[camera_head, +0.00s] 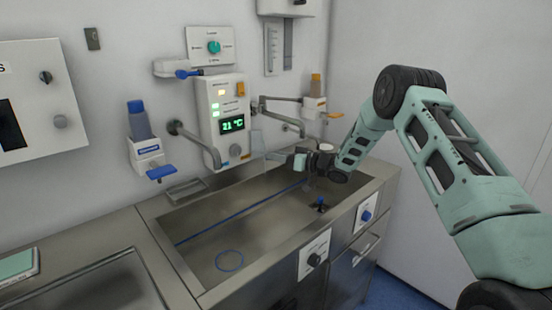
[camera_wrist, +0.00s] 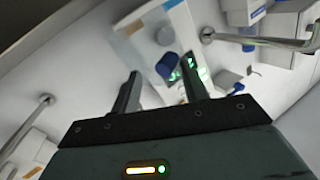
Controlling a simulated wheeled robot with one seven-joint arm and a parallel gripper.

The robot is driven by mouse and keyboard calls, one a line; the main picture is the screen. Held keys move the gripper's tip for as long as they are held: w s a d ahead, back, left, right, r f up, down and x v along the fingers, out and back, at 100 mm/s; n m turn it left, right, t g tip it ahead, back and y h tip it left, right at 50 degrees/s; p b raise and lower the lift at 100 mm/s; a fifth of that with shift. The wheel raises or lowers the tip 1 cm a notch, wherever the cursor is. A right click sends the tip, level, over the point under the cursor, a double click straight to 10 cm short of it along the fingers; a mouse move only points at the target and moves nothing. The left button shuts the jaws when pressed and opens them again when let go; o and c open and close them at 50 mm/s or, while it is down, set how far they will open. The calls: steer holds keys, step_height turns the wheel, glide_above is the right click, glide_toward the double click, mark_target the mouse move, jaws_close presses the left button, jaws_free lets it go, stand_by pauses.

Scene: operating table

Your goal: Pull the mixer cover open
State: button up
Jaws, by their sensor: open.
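The wall mixer unit (camera_head: 223,118) is a white box with a green-lit 21 °C display, lit buttons and a grey round knob. In the wrist view the tilted unit (camera_wrist: 150,38) shows a blue knob and green digits ahead of my fingers. A thin pale translucent panel (camera_head: 257,143) shows at its lower right; I cannot tell whether this is the cover. My gripper (camera_head: 272,156) is over the sink, right of and below the unit, apart from it.
Metal spout arms (camera_head: 190,135) flank the unit. A dispenser with a blue-capped bottle (camera_head: 140,122) hangs left, and an orange-capped one (camera_head: 316,88) right. The steel sink (camera_head: 165,212) below has a raised rim; its basin is mostly clear.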

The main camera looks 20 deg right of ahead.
steer(key=shift+s+a, duration=0.1)
steer(key=shift+a, duration=0.15)
steer(key=shift+d, duration=0.3)
steer(key=w+d+b+v, duration=0.1)
steer(key=b+v, duration=0.2)
steer(key=v, duration=1.4)
steer(key=shift+d, duration=0.4)
steer(key=shift+o, duration=0.5)
